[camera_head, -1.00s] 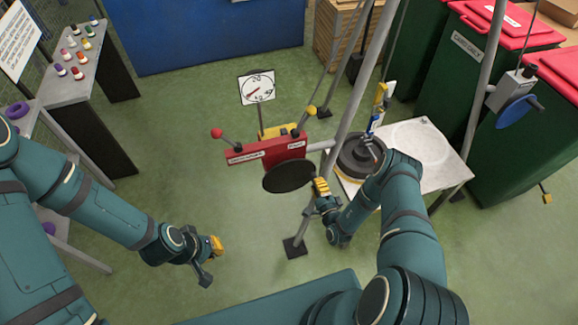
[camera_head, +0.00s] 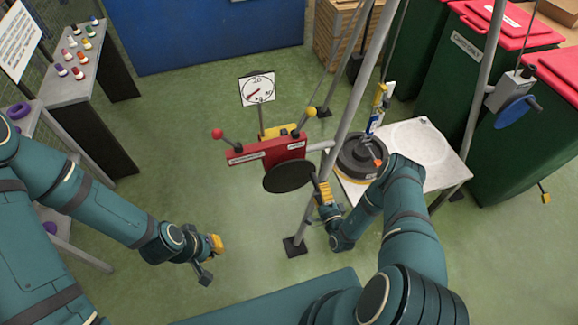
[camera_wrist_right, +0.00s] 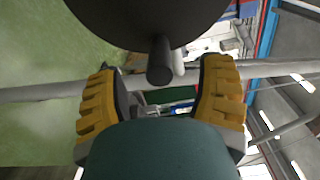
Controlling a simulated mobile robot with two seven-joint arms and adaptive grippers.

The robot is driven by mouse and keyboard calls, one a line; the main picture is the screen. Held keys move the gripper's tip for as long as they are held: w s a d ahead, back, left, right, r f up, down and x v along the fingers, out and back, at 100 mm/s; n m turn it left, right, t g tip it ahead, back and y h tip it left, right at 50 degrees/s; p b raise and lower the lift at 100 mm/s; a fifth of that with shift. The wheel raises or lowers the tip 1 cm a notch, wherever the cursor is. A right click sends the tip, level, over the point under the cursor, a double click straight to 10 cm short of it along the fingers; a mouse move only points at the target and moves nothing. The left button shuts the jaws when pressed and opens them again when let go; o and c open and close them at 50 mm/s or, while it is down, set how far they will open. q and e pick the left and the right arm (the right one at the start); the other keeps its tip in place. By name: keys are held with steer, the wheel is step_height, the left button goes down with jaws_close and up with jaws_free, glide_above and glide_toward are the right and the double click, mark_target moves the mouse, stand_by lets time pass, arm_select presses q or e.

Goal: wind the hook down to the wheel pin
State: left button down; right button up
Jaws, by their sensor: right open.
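The yellow, white and blue hook block (camera_head: 377,110) hangs just above the dark wheel (camera_head: 352,160). An orange piece (camera_head: 378,163), perhaps the wheel pin, shows at the wheel's right. A red winch box (camera_head: 268,153) with a black disc (camera_head: 289,177) is on the near frame leg. My right gripper (camera_head: 323,188) is right of that disc. In the right wrist view its yellow fingers (camera_wrist_right: 160,100) are open, and a dark peg (camera_wrist_right: 160,60) on the disc (camera_wrist_right: 150,18) stands between and beyond them. My left gripper (camera_head: 212,258) is over bare floor; its opening is unclear.
A white round-marked board (camera_head: 425,140) lies under the wheel. The grey frame leg (camera_head: 340,125) runs close by my right gripper. A dial (camera_head: 257,89) stands behind the winch. A blue hand wheel (camera_head: 515,112) is on the right leg. Green floor at left centre is clear.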

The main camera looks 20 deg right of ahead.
steer(key=s+p, duration=0.1)
steer(key=s, duration=0.4)
steer(key=shift+s, duration=0.1)
stand_by(0.3)
steer(key=shift+f, duration=0.1)
